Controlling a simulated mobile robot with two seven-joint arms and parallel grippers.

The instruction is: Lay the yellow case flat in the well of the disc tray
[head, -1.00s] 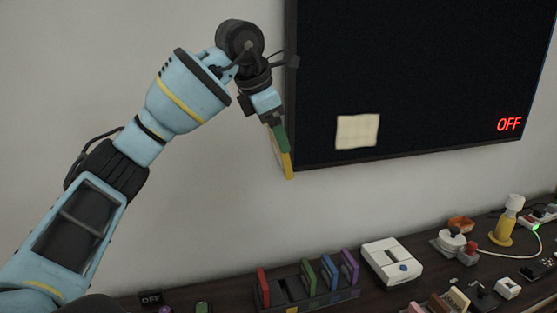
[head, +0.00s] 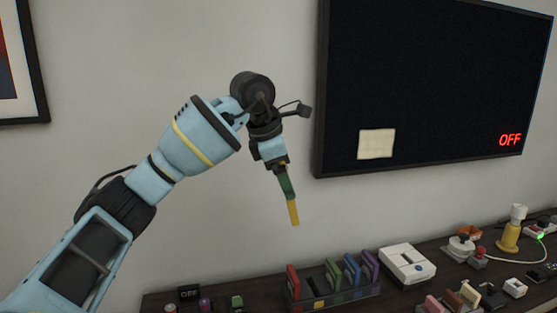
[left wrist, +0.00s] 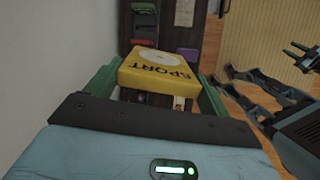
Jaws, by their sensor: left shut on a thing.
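My left gripper (head: 286,188) has green fingers and is shut on the yellow case (head: 294,213). The case hangs below the fingers in front of the bare wall, well above the shelf, and shows as a narrow strip. In the left wrist view the case (left wrist: 158,72) lies between the green fingers (left wrist: 158,90), with SPORT and a pale disc mark on its face.
A rack (head: 338,301) holds red, green, blue and purple cases upright, with a gap after the red one. A dark screen (head: 430,90) hangs behind. Small items crowd the shelf (head: 262,290) at both ends. The wall space around my left gripper is clear.

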